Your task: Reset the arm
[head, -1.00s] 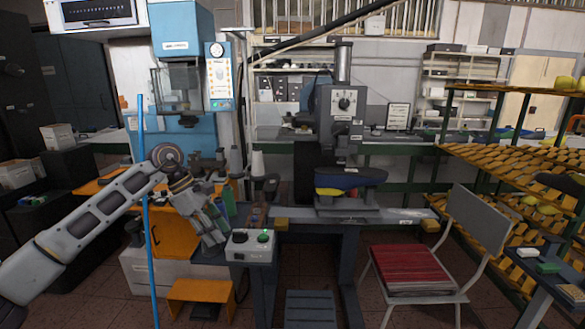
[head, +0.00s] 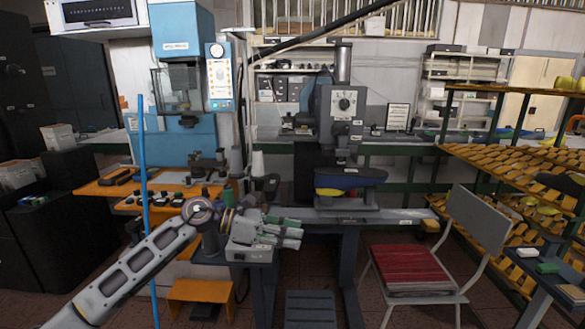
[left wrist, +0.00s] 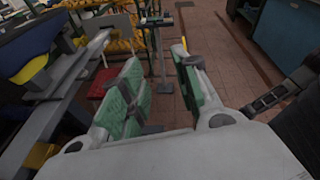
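My left arm comes in from the lower left in the head view. My left gripper (head: 296,232) points to the right, in front of the grey control box (head: 250,252) and partly over it. In the left wrist view its two fingers with green pads stand apart, with a gap between them (left wrist: 160,82) and nothing held.
A blue pole (head: 143,180) rises at the left. A chair with a red seat (head: 412,268) and slanted yellow racks (head: 520,185) are at the right.

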